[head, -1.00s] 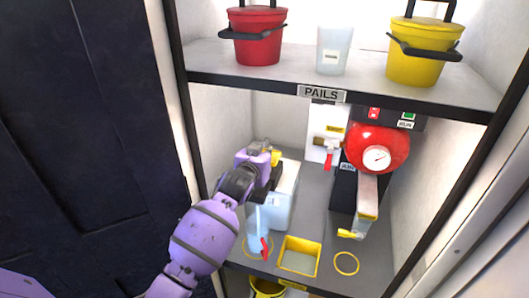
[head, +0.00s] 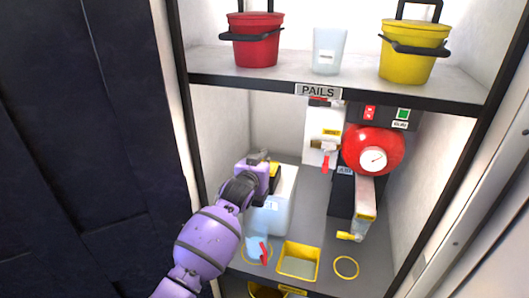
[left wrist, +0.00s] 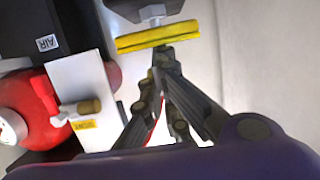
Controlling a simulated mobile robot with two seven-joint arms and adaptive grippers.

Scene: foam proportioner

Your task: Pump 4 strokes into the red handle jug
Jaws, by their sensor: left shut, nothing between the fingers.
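The jug with the red handle (head: 264,254) stands on the left yellow ring of the lower shelf, partly hidden by my left arm. Behind it stands a white translucent container (head: 275,215) with a yellow pump head (head: 275,170) on top. My left gripper (head: 270,178) is at this pump head, its fingers mostly hidden in the head view. In the left wrist view, the shut, empty fingers (left wrist: 162,58) point at the yellow bar of the pump head (left wrist: 158,36) and are at or touching its edge. My right gripper is not in view.
A yellow-rimmed square tray (head: 299,262) and an empty yellow ring (head: 346,267) lie to the right. A red round tank with a gauge (head: 372,152) and a valve stand behind. The upper shelf (head: 280,80) holds a red pail, a clear cup and a yellow pail.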

